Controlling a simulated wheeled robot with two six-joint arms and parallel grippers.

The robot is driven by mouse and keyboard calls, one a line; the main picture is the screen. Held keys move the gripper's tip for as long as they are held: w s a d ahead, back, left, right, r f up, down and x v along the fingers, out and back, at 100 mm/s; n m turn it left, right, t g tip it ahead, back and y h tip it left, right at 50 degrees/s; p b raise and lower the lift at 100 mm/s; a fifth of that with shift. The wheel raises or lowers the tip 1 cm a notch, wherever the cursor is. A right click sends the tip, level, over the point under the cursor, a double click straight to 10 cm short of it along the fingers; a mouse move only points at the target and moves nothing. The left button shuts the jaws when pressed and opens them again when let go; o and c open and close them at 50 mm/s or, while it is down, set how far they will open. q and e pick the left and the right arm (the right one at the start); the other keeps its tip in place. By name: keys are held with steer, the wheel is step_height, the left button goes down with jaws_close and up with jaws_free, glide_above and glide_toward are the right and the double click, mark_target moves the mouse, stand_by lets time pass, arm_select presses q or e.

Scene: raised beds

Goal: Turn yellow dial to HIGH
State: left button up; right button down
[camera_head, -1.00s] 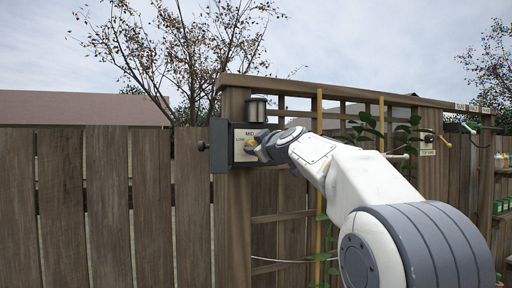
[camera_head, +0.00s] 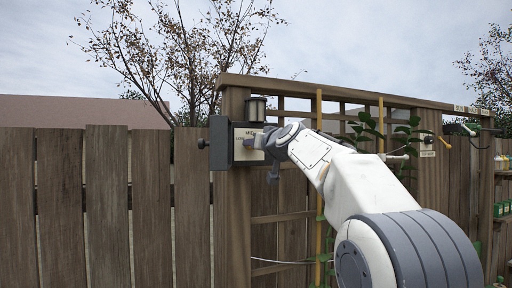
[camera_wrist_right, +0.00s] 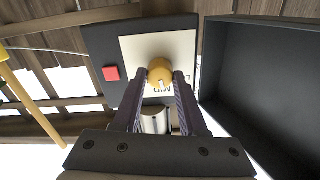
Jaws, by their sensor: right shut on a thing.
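The yellow dial (camera_wrist_right: 160,72) sits on a pale label plate (camera_wrist_right: 185,48) in a dark control box (camera_head: 220,146). My right gripper (camera_wrist_right: 160,84) is shut on the dial, one finger on each side, in the right wrist view. Part of the plate's lettering shows there upside down, with "MID" beside the dial. A white line is on the dial's face. In the head view my right gripper (camera_head: 257,143) reaches the plate and hides the dial. Fingers cover part of the lettering, so the pointed setting is unclear. My left gripper is not in view.
A red square (camera_wrist_right: 111,73) is beside the plate. The box's dark side panel (camera_wrist_right: 265,85) stands close to the gripper. A metal-capped lamp-like canister (camera_head: 256,109) is above the box. A wooden fence (camera_head: 105,205) and trellis with vines surround it.

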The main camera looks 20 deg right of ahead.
steer(key=m+p, duration=0.1)
steer(key=m, duration=1.3)
stand_by(0.6)
steer(key=shift+c, duration=2.2)
jaws_free()
